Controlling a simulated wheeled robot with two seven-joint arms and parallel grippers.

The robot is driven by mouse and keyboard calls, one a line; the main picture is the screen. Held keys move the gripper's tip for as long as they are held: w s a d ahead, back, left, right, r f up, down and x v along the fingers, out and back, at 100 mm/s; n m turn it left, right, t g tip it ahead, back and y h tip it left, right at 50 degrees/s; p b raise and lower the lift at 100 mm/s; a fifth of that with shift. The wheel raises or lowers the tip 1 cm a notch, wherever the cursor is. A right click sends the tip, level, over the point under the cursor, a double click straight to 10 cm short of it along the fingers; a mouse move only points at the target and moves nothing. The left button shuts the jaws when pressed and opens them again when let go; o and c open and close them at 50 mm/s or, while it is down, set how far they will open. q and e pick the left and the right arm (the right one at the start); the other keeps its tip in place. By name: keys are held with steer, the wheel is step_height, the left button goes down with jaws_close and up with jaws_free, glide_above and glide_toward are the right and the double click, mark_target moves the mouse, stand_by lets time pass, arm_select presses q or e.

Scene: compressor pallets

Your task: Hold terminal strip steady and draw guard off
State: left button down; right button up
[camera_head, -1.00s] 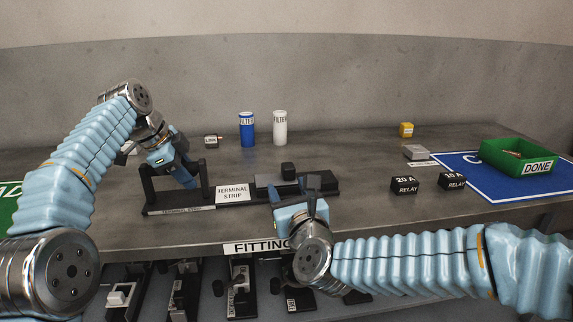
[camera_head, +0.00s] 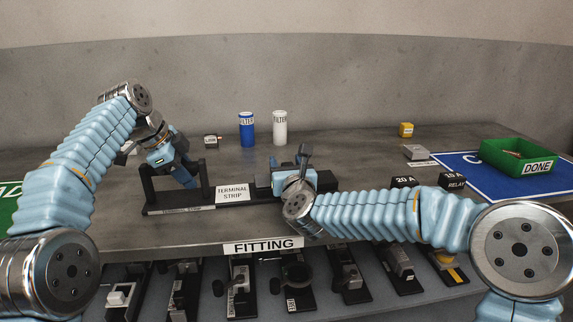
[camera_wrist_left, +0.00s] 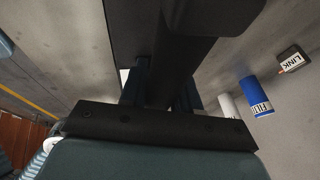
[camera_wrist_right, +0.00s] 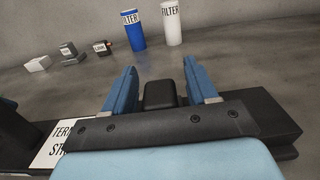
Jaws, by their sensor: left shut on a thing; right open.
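The terminal strip (camera_head: 180,211) is a long black base on the table, with a black handle frame (camera_head: 147,186) at its left end and a white name label. My left gripper (camera_head: 188,177) is shut on the frame's bar (camera_wrist_left: 178,60), which runs between its fingers in the left wrist view. My right gripper (camera_head: 289,172) is over the right part of the strip, hiding most of the guard in the head view. In the right wrist view its open fingers (camera_wrist_right: 160,86) stand on either side of the guard's black knob (camera_wrist_right: 159,95), with gaps visible.
Behind the strip stand a blue filter (camera_head: 247,130) and a white filter (camera_head: 280,128). Relays (camera_head: 404,181) lie to the right, partly behind my right arm.

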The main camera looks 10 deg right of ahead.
mark_target(326, 173)
steer(key=shift+c, duration=0.3)
jaws_close()
steer(key=d, duration=1)
steer(key=shift+w, duration=0.25)
steer(key=shift+f, duration=0.1)
steer(key=shift+o, duration=0.3)
jaws_free()
steer(key=shift+d, duration=0.1)
steer(key=s, duration=1.2)
steer(key=shift+s+d, duration=0.1)
steer(key=shift+d, duration=0.15)
